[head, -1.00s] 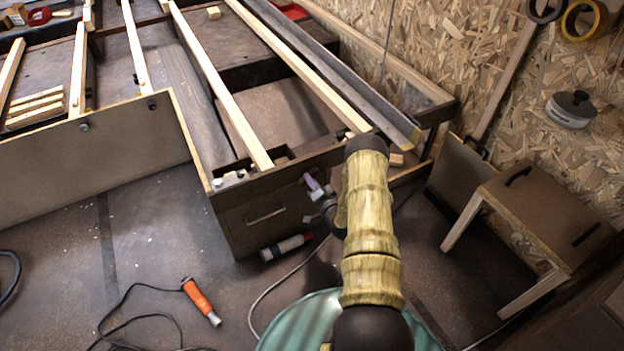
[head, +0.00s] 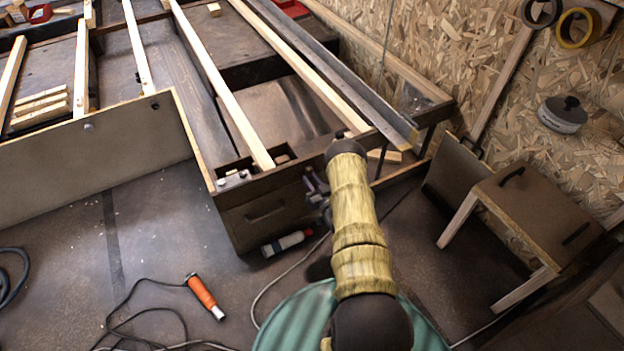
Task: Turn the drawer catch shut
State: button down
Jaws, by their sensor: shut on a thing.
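The drawer (head: 262,214) has a dark wooden front with a bar handle, at the corner of the bench frame, and looks closed. A small purplish piece (head: 311,181), probably the drawer catch, is at the right end of that front. My gripper (head: 321,199) is a small dark shape against this piece, left of my yellow arm, and is shut on it. The fingertips are small and dim, and my arm hides part of the area. I cannot tell the exact angle of the catch.
A red-and-white bottle (head: 287,243) lies on the floor below the drawer. An orange-handled tool (head: 204,297) with a black cord lies in front. A small brown table (head: 540,215) stands at the right by the chipboard wall. Floor at left centre is mostly clear.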

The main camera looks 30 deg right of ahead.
jog(key=shift+s+f+n, duration=0.1)
jog(key=shift+n, duration=0.5)
